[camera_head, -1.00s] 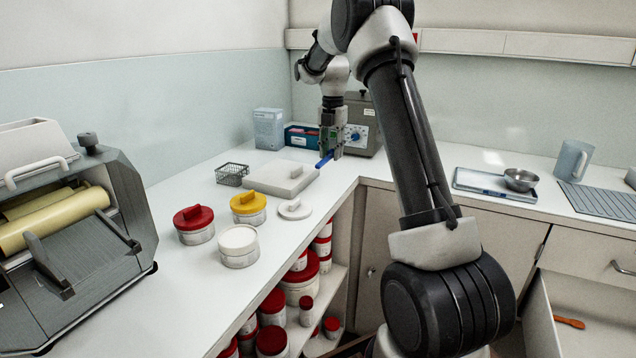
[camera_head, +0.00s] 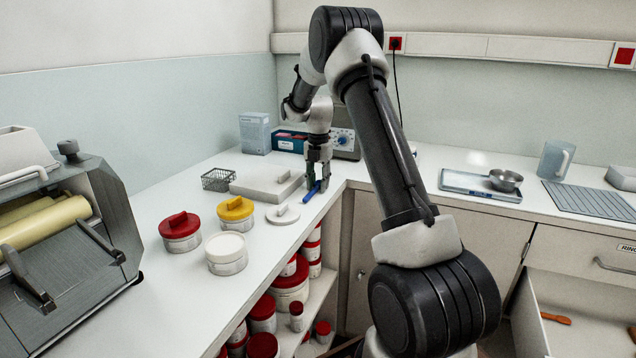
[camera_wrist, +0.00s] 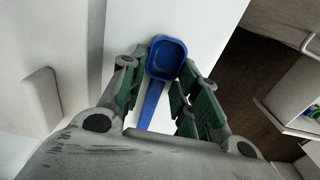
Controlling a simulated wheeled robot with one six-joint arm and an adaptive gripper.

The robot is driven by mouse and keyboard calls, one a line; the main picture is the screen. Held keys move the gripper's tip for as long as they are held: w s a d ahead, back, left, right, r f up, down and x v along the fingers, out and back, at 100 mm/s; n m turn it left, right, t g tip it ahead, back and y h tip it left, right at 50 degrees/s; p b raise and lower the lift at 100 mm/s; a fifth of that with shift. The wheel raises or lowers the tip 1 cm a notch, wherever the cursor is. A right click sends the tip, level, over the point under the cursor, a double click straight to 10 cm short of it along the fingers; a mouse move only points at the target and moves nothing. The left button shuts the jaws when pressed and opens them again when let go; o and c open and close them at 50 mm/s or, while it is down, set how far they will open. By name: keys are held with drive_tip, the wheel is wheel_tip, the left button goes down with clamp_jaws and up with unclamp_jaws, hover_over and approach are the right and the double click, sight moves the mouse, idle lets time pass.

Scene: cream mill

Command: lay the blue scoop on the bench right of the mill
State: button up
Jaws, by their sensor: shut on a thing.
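The blue scoop (camera_head: 311,192) is at the right end of the left bench, beside the white slab. My gripper (camera_head: 318,182) points down and is shut on it. In the wrist view the scoop's bowl (camera_wrist: 166,58) lies by the fingertips (camera_wrist: 158,72), and its handle runs back between the fingers. The scoop is low over the white bench top (camera_head: 190,285); whether it touches I cannot tell. The grey mill (camera_head: 95,215) with cream rollers stands at the far left, well away from the scoop.
A white slab (camera_head: 262,190), wire basket (camera_head: 219,180), white lid (camera_head: 283,215), red-lidded jar (camera_head: 181,240), yellow-lidded jar (camera_head: 236,219) and white-lidded jar (camera_head: 227,262) stand on the bench. Bench top is clear between mill and jars. Open shelves lie below the front edge.

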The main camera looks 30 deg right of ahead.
drive_tip(key=o, duration=0.8)
drive_tip(key=shift+f, duration=0.15)
drive_tip(key=shift+o, duration=0.2)
wheel_tip(320, 180, up, 12)
drive_tip(key=s+a+r+m+t, duration=0.1)
drive_tip(key=s+a+r+m, duration=0.3)
drive_tip(key=s+r+m, duration=0.45)
drive_tip(key=s+a+m+t, duration=0.1)
drive_tip(key=s+a+m, duration=0.2)
drive_tip(key=s+m, duration=0.5)
drive_tip(key=s+a+f+m+t, duration=0.1)
drive_tip(key=s+m, duration=0.8)
drive_tip(key=s, duration=1.5)
drive_tip(key=shift+a+f+t, duration=0.2)
drive_tip(key=shift+a+t, duration=0.5)
drive_tip(key=shift+a, duration=0.3)
